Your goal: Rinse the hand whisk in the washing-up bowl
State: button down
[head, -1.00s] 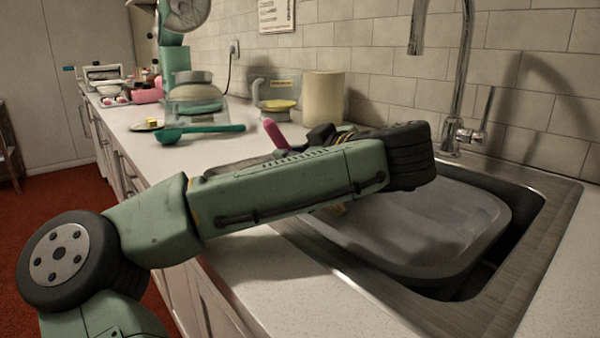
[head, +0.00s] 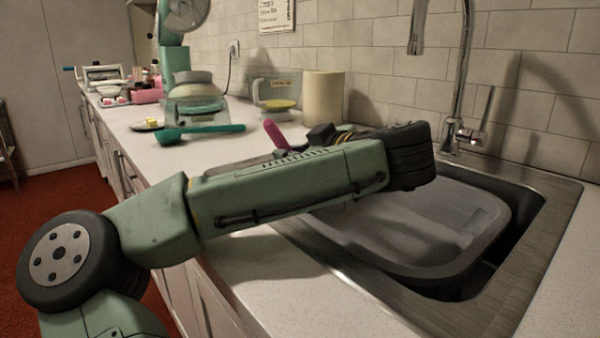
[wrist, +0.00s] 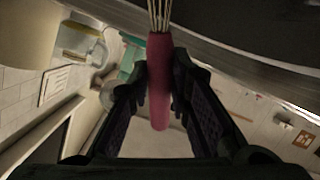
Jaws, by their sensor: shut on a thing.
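The hand whisk has a pink handle (head: 275,133) that shows above my forearm in the head view. In the wrist view the handle (wrist: 159,85) runs between the fingers of my gripper (wrist: 160,88), which is shut on it. The whisk's wire loops (wrist: 160,14) leave the top of that view, so their ends are hidden. The grey washing-up bowl (head: 440,262) sits in the sink; my arm covers its far left part. Its dark side (wrist: 235,40) seems to show in the wrist view. I cannot tell whether the wires touch anything in the bowl.
A metal sink (head: 543,240) with a tall tap (head: 463,75) surrounds the bowl. A cream cylinder (head: 323,98), a clear jug (head: 275,92), kitchen scales (head: 196,105) and a green utensil (head: 200,131) stand or lie along the worktop. The front worktop (head: 270,275) is clear.

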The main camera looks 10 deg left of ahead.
dwell(0.3)
notch_tip(320, 180, up, 19)
jog(key=p, duration=0.6)
jog(key=shift+r, duration=0.2)
dwell(1.1)
dwell(2.0)
notch_tip(320, 180, up, 4)
jog(key=shift+p, duration=0.55)
dwell(0.6)
notch_tip(320, 180, down, 8)
jog(key=b, duration=0.2)
jog(key=shift+f+b, duration=0.2)
jog(key=shift+b, duration=0.15)
